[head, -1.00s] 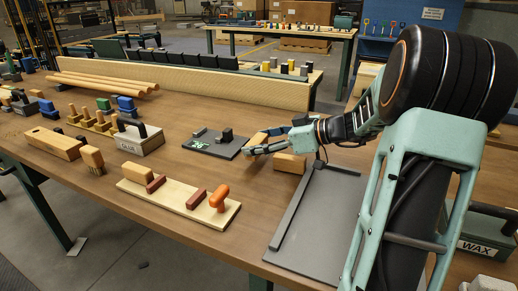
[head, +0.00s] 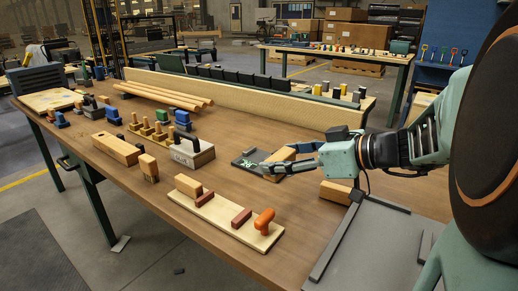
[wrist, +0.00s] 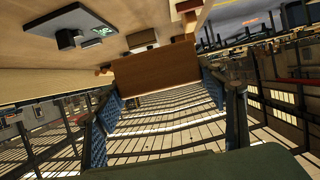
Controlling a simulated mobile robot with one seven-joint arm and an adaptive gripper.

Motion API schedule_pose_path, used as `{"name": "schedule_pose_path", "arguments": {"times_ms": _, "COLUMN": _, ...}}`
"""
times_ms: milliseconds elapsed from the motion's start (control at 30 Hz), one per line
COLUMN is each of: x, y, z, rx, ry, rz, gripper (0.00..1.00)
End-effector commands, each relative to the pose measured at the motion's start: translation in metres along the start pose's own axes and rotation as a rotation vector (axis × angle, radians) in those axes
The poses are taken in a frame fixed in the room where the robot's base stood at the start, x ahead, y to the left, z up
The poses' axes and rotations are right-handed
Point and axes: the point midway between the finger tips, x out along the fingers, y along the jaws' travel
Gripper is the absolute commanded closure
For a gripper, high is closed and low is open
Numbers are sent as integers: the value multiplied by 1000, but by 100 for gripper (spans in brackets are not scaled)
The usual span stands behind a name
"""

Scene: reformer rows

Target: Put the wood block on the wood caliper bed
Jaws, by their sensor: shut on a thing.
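My gripper (head: 277,165) is shut on a wood block (head: 281,160), seen in the head view over the right part of the dark grey caliper bed (head: 241,163). The bed has a green mark and small dark raised pieces. The block and gripper hide its right part, and I cannot tell whether the block touches it. In the wrist view the block's brown face (wrist: 155,75) lies between the blue finger pads, and the bed (wrist: 66,17) shows at the upper left, apart from the block in the picture.
Another wood block (head: 335,192) lies right of my gripper, beside a large grey tray (head: 385,240). A pale board (head: 215,215) with several blocks and an orange handle is in front. A labelled grey box (head: 192,153) stands left of the bed. Wooden rods (head: 165,95) lie behind.

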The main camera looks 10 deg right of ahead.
Motion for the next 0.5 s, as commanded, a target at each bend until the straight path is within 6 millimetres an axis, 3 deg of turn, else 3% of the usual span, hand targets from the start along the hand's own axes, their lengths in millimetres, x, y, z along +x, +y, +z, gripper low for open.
{"name": "schedule_pose_path", "arguments": {"times_ms": 167, "x": 17, "y": 26, "z": -18, "rx": -3, "ry": 1, "rz": -8, "gripper": 61}}
{"name": "schedule_pose_path", "arguments": {"times_ms": 500, "x": 72, "y": 84, "z": -48, "rx": -5, "ry": 1, "rz": -13, "gripper": 61}}
